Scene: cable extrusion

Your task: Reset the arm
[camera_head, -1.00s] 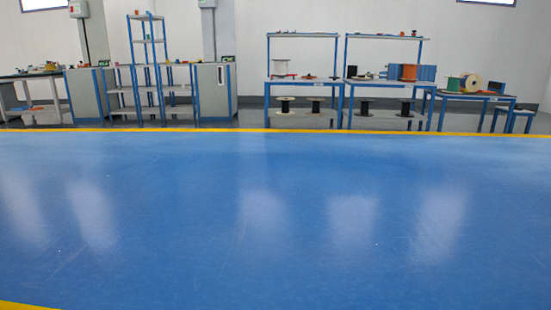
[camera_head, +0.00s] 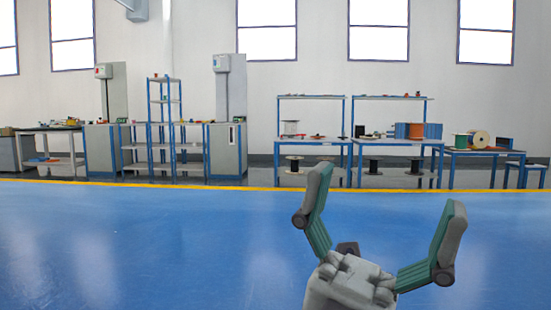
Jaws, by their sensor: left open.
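My left gripper (camera_head: 387,207) is in the lower right of the head view, raised in front of the blue floor. Its two grey fingers with green pads are spread wide apart. It is open and nothing is between the fingers. Only the gripper and its grey base show; the rest of that arm is out of view. My right gripper is not in view.
A wide blue floor (camera_head: 150,240) with a yellow line lies clear ahead. Along the far wall stand blue-framed workbenches (camera_head: 310,142) with cable spools, a blue shelf rack (camera_head: 163,78), grey cabinets (camera_head: 228,150) and a table (camera_head: 57,128) at the left.

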